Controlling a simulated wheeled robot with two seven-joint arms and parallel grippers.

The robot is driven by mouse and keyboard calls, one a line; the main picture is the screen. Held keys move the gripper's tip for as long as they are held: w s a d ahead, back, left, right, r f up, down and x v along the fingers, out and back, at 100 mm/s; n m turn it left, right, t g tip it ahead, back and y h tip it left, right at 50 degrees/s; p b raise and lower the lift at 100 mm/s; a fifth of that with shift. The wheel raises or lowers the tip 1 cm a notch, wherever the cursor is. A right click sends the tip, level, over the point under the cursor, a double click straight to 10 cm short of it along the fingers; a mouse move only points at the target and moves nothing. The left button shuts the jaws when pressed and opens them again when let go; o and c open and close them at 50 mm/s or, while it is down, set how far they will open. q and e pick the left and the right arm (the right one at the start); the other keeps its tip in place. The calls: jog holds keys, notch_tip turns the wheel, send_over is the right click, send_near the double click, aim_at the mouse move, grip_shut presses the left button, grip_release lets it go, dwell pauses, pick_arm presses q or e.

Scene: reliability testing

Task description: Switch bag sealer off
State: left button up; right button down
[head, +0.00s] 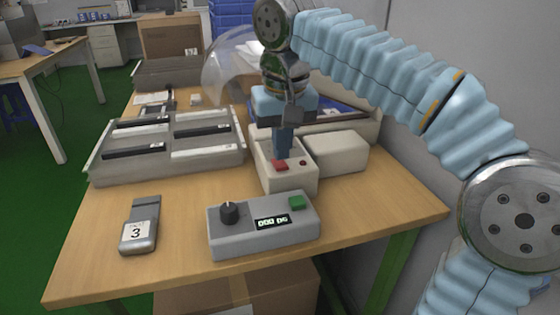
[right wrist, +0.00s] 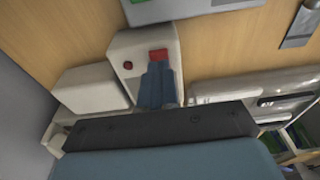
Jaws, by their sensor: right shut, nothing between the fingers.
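The bag sealer appears to be the off-white unit (head: 294,181) at the right of the table; it also shows in the right wrist view (right wrist: 126,45). Its front box has a red switch (head: 281,165) and a small dark red lamp (head: 303,163). In the right wrist view the switch (right wrist: 158,55) lies just beyond my fingertips. My right gripper (head: 284,154) points down over this box, its blue fingers shut and empty, right behind the red switch. I cannot tell whether the tips touch it. My left gripper is not in view.
A grey box (head: 230,243) with a black knob, display and green button stands in front of the sealer. A grey device labelled 3 (head: 139,235) lies to its left. A grey tray (head: 105,172) is behind. Bare tabletop (head: 360,210) lies to the right.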

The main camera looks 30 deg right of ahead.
aim_at(282, 166)
jog(key=shift+f+b, duration=0.65)
jog(key=shift+f, duration=0.2)
dwell(0.5)
notch_tip(282, 166, up, 3)
jog(key=p, duration=0.3)
notch_tip(282, 166, up, 2)
jog(key=shift+r+p, duration=0.1)
jog(key=shift+p, duration=0.6)
jog(key=shift+r, duration=0.9)
